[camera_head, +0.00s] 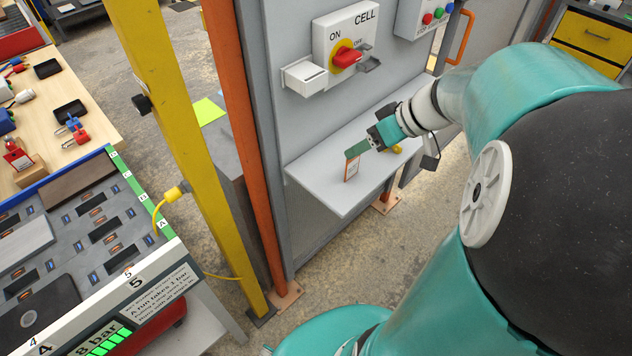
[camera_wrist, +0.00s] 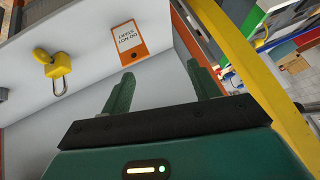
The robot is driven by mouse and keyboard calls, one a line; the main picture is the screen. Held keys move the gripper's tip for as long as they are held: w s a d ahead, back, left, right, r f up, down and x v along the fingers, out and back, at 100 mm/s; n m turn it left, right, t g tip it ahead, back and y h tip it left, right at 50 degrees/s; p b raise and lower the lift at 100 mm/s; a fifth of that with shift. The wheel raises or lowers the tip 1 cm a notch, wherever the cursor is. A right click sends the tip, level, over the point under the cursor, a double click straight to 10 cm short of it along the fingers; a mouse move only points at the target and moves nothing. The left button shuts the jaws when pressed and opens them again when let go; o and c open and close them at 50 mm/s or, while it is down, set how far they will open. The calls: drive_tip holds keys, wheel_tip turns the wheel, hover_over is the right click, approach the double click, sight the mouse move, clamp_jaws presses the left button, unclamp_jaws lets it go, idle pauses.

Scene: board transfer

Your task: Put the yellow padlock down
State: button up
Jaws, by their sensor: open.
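The yellow padlock (camera_wrist: 58,66) rests on the grey shelf (camera_wrist: 75,110), at the left of the wrist view, with its metal shackle toward the bottom of the picture. In the head view a bit of it (camera_head: 397,149) shows on the shelf (camera_head: 318,172), mostly hidden behind my gripper. My gripper (camera_wrist: 160,70) is open, with nothing between its green fingers. The padlock lies to the left of the fingers and apart from them. In the head view my gripper (camera_head: 366,143) is low over the shelf.
An orange-edged "DO NOT START" tag (camera_wrist: 128,42) lies beyond my fingertips on the shelf. The red and yellow ON switch (camera_head: 346,57) is on the panel above. A yellow post (camera_head: 185,130) and an orange post (camera_head: 245,130) stand left of the shelf.

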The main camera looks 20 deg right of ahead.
drive_tip(key=s+a+r+m+h, duration=0.1)
drive_tip(key=s+a, duration=0.3)
drive_tip(key=a, duration=0.4)
drive_tip(key=s+a+r+m+h, duration=0.2)
drive_tip(key=s+a+r+h, duration=0.1)
drive_tip(key=a, duration=0.5)
drive_tip(key=shift+s+r+h, duration=0.4)
drive_tip(key=shift+s+h, duration=0.1)
drive_tip(key=shift+s, duration=0.5)
drive_tip(key=shift+a, duration=0.1)
